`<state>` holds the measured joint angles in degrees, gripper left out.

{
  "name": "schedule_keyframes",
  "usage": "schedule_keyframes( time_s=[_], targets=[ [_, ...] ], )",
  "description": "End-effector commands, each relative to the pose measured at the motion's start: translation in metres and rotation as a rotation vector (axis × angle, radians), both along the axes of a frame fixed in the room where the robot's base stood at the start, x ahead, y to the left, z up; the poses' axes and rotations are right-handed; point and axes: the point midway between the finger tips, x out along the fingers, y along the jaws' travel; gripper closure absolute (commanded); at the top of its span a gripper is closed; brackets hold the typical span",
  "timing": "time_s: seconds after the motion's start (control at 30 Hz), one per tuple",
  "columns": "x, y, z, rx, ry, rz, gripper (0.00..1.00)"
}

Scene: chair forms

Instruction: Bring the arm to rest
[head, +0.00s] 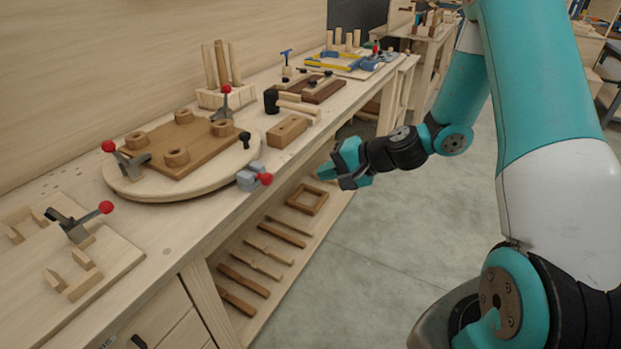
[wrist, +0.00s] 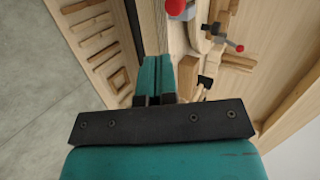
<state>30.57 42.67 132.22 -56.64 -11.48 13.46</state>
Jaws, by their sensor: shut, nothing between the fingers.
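My gripper (head: 340,170) hangs in the air just off the front edge of the workbench (head: 175,235), to the right of the round board in the head view. Its teal fingers are shut with nothing between them. They also show together in the wrist view (wrist: 157,75). My teal and white arm reaches in from the right side of the head view, bent at the elbow, and touches nothing that I can see.
A round board (head: 190,190) carries a brown plate and red-knobbed clamps. A grey clamp (head: 252,177) is near my gripper. A mallet (head: 285,104) and wooden block (head: 287,131) lie behind. A lower shelf (head: 300,235) holds wooden parts. The floor (head: 400,260) is clear.

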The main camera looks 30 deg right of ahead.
Motion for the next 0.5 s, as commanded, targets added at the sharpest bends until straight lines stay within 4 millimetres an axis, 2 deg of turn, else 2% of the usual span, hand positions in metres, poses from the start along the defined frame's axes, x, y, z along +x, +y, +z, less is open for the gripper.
schedule_keyframes(
  time_s=[0.5],
  targets=[
    [-0.005,-0.0041,0.004,0.001,0.001,0.0,1.0]
  ],
)
